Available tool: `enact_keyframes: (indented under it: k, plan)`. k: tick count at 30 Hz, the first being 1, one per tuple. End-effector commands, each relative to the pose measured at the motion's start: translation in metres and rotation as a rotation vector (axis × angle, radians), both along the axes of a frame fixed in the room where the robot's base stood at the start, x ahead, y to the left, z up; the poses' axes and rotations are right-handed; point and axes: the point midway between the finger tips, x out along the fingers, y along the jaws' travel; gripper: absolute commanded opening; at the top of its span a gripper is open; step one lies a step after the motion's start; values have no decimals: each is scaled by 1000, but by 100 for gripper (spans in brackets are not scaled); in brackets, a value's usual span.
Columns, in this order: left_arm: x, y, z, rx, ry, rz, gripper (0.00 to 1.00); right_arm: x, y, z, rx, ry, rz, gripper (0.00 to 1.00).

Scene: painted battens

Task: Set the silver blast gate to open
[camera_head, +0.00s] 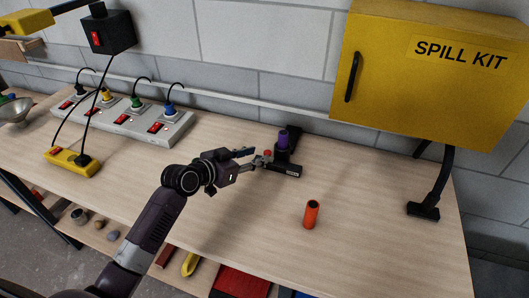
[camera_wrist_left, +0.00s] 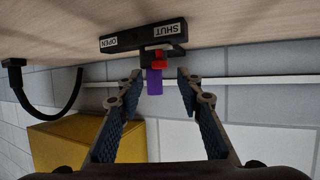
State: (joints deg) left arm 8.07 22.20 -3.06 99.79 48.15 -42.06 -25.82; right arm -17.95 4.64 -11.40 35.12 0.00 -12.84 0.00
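The blast gate (camera_head: 282,170) stands on the bench near the wall. It looks black rather than silver, with a purple part (camera_head: 283,139) and a red part (camera_head: 267,153). In the left wrist view, which is upside down, its dark bar (camera_wrist_left: 140,41) carries OPEN and SHUT labels. The red part (camera_wrist_left: 160,60) and purple part (camera_wrist_left: 154,83) sit by the SHUT label. My left gripper (camera_head: 254,157) is close to the gate, on its left. In the wrist view the left gripper (camera_wrist_left: 158,85) is open, its fingers apart on either side of the purple part. My right gripper is out of view.
An orange cylinder (camera_head: 311,214) stands in front of the gate. A yellow spill kit cabinet (camera_head: 425,75) hangs at the right, with a black hose nozzle (camera_head: 424,210) below it. A power strip (camera_head: 120,122) and a yellow switch block (camera_head: 72,161) lie at the left. The bench front is mostly clear.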

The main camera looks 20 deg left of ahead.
Motion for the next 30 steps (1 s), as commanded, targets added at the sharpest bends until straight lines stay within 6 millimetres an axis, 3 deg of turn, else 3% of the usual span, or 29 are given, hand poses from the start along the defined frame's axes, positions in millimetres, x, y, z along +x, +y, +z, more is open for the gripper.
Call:
enact_keyframes:
  k: [5,9,13,21,30]
  plan:
    - [21,-10,-8,-2,1,1,34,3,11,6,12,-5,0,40]
    - [31,-14,-13,0,1,0,34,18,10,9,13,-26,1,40]
    - [35,-16,-16,1,1,0,34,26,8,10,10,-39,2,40]
    - [35,-17,-17,1,1,0,33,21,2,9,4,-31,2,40]
    - [35,-16,-17,2,1,0,0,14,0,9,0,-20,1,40]
